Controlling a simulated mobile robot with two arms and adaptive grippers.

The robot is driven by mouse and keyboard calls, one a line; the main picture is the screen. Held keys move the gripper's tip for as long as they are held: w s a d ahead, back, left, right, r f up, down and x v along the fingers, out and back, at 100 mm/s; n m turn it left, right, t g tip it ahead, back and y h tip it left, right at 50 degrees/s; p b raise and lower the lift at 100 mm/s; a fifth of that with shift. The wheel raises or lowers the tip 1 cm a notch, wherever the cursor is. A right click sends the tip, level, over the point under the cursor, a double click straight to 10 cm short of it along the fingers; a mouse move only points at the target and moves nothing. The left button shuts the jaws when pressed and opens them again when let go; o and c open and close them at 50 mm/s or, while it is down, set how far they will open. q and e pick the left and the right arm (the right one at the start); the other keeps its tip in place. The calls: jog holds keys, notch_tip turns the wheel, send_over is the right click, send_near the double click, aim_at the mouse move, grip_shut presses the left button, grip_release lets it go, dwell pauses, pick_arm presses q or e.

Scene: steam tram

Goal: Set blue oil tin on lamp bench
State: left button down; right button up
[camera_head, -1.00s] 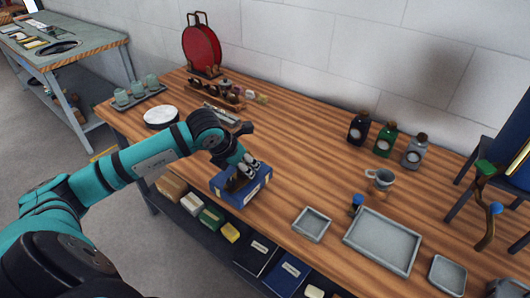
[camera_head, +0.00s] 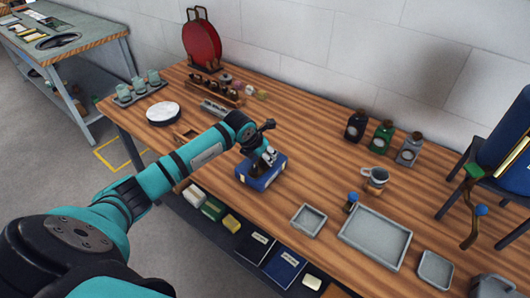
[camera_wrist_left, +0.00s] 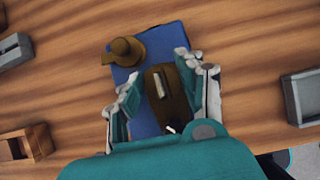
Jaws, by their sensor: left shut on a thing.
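The blue oil tin (camera_head: 261,179) is a blue block with a brown handle and a brown cap on top. It is near the front edge of a wooden bench (camera_head: 300,130); I cannot tell whether it touches the top. My left gripper (camera_head: 264,160) reaches down from above and is shut on the tin. In the left wrist view, the fingers of the gripper (camera_wrist_left: 163,88) stand on both sides of the tin's handle, and the tin (camera_wrist_left: 147,120) shows between them. No label shows which bench is the lamp bench. My right gripper is out of view.
Grey trays (camera_head: 374,239) stand right of the tin, with a mug (camera_head: 375,178) and several bottles (camera_head: 381,137) behind. A red disc (camera_head: 203,42) stands at the back left. A second, grey-topped bench (camera_head: 88,36) stands at the far left. Open floor separates the benches.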

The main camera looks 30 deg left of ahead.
pick_arm(q)
jog(key=c, duration=0.8)
grip_release()
jog(key=shift+s+a+r, duration=0.1)
jog(key=shift+s+r, duration=0.15)
jog(key=shift+r, duration=0.2)
jog(key=b+v, duration=0.2)
jog(key=v, duration=0.9)
jog(key=shift+b, duration=0.35)
